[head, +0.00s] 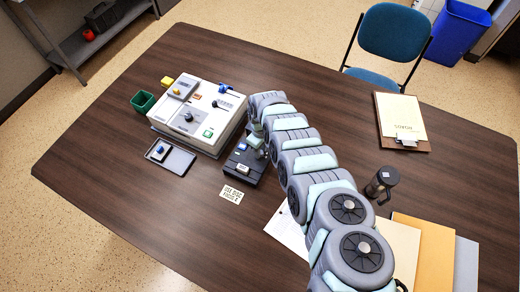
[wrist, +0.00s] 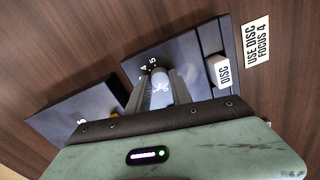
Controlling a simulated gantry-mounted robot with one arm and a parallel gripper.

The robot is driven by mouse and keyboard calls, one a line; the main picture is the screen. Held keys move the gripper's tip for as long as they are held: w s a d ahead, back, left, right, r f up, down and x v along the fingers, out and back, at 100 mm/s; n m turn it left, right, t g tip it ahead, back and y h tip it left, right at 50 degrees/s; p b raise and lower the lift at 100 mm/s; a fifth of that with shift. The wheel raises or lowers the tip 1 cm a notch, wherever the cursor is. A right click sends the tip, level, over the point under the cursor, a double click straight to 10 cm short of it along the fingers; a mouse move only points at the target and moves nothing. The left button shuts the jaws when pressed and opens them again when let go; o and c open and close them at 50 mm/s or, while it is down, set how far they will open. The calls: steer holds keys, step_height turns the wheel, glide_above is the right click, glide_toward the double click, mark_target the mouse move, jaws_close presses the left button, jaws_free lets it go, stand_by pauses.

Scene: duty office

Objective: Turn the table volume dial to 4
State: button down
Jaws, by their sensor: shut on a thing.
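A dark box (wrist: 130,67) on the table carries a pale round dial (wrist: 160,97), with the numbers 4 and 5 printed near it. My gripper (wrist: 160,84) is shut on this dial, one finger on each side. The dial's pointer and the rest of its scale are hidden by the fingers, so its setting and name cannot be read. A white switch marked DISC (wrist: 222,72) sits on the same box. In the head view the dark box (head: 239,178) is partly covered by my arm.
A second dark panel (wrist: 75,105) with a 5 and an orange part lies left. A card (wrist: 257,40) reads USE DISC FOCUS 4.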

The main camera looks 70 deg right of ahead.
steer(key=shift+m, duration=0.3)
steer(key=shift+r+m+p, duration=0.1)
steer(key=shift+m+p, duration=0.4)
steer(key=shift+p, duration=0.15)
steer(key=shift+m+p, duration=0.65)
steer(key=shift+m, duration=0.75)
steer(key=m, duration=0.3)
steer(key=shift+p, duration=0.3)
steer(key=m, duration=0.3)
steer(key=shift+a+t, duration=0.1)
steer(key=shift+t, duration=0.2)
steer(key=m, duration=0.1)
steer(key=m+b, duration=0.2)
steer(key=shift+f+m, duration=0.25)
steer(key=shift+m, duration=0.15)
steer(key=m+b, duration=0.1)
steer(key=m, duration=0.1)
steer(key=shift+m+b, duration=0.3)
steer(key=shift+b, duration=0.1)
steer(key=shift+s+m+h+b, duration=0.1)
steer(key=shift+m+h+b, duration=0.2)
steer(key=shift+m+b, duration=1.55)
steer(key=shift+r+m+p, duration=0.1)
steer(key=shift+m+p, duration=0.35)
steer(key=shift+m, duration=0.1)
